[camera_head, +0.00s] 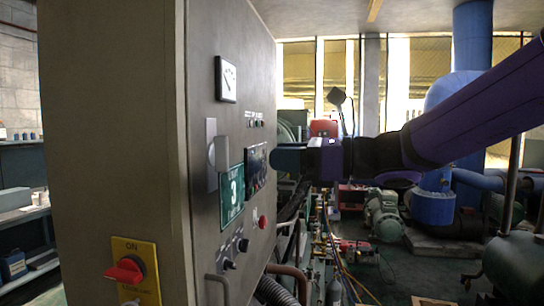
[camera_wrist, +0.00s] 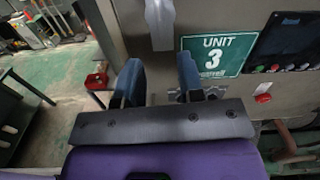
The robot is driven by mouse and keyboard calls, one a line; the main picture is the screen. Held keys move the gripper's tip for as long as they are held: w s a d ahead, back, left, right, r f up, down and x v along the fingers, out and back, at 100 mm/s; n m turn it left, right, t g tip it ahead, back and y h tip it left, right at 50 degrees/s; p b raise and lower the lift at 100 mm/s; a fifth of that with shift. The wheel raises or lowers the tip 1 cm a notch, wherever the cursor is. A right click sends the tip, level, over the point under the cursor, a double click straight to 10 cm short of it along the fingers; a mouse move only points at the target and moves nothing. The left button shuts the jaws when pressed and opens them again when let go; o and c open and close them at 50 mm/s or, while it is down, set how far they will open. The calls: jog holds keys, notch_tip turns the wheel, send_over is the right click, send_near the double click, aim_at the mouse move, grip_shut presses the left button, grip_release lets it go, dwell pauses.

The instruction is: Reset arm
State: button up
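My gripper (camera_wrist: 160,72) is open in the wrist view, its two blue fingers apart with nothing seen between them. In the head view my gripper (camera_head: 286,160) points left at the front of the grey control cabinet (camera_head: 120,150), close to its dark display; I cannot tell whether it touches. My dark and purple arm reaches in from the right. A light metal handle (camera_wrist: 160,24) on the panel lies just beyond the fingers in the wrist view, and it also shows in the head view (camera_head: 212,155).
A green "UNIT 3" sign (camera_wrist: 211,56) is right of the fingers. The cabinet carries a red ON switch (camera_head: 125,270), a gauge (camera_head: 226,80) and a red button (camera_head: 263,222). Pipes and hoses lie below the gripper. Blue tanks and pumps stand behind right.

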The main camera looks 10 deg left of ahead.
jog(key=shift+d, duration=0.25)
jog(key=s+d+f+n+t+h, duration=0.1)
jog(key=s+d+f+n+h, duration=0.3)
jog(key=d, duration=0.7)
jog(key=s+d+f+n+t+h, duration=0.1)
jog(key=s+d+f+n+h, duration=0.4)
jog(key=s+d+n+h, duration=0.3)
jog(key=s+d+f+n+t+h, duration=0.2)
jog(key=s+d+f+n+h, duration=0.3)
jog(key=d, duration=1.1)
jog(key=shift+s+f+n+h, duration=0.2)
jog(key=shift+s+n+h, duration=0.2)
jog(key=shift+s+h, duration=0.1)
